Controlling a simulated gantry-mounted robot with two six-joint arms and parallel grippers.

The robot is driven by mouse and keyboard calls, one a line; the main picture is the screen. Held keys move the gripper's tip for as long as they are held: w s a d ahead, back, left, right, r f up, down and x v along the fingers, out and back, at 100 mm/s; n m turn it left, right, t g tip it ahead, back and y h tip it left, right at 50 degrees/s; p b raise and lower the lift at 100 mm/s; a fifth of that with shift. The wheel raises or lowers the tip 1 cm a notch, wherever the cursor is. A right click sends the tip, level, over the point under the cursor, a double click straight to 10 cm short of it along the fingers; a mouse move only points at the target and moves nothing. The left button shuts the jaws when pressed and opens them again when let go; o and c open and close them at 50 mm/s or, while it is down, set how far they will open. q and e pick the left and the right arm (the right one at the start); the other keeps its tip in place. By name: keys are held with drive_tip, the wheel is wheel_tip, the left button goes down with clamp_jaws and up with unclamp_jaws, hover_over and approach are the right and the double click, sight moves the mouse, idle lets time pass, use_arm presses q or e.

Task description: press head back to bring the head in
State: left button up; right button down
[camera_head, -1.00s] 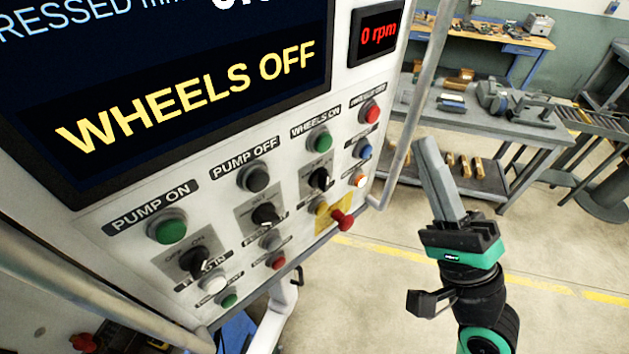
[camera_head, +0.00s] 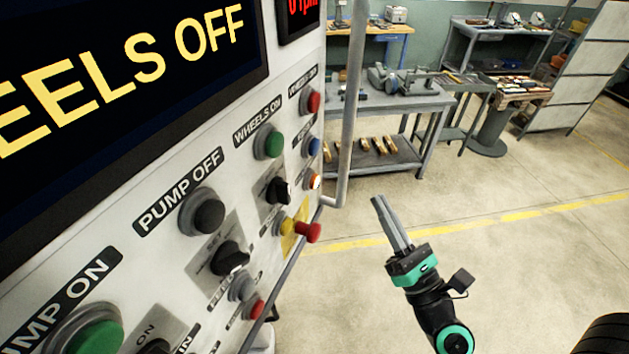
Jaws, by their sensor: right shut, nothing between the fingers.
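The control panel (camera_head: 165,170) fills the left side, with its screen reading part of "WHEELS OFF". I cannot read a "head back" label. Small labels beside the lower buttons, a grey one (camera_head: 241,287) and a red one (camera_head: 256,309), are too oblique to read. A blue button (camera_head: 314,148) and a lit orange-white button (camera_head: 314,181) sit near the panel's right edge. My right gripper (camera_head: 380,199) is shut and empty, pointing up, to the right of the panel and touching no button. My left gripper is out of view.
A red mushroom button (camera_head: 309,232) sticks out on a yellow plate at the panel's lower edge. A vertical grey rail (camera_head: 351,100) runs along the panel's right side. Workbenches (camera_head: 405,97) stand behind. The floor around my right gripper is open.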

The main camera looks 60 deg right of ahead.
sight(313, 181)
drive_tip(key=w+p, duration=0.4)
drive_tip(key=w, duration=0.4)
drive_tip(key=shift+w+a, duration=0.35)
drive_tip(key=shift+a, duration=0.05)
idle(1.6)
drive_tip(key=shift+w, duration=0.45)
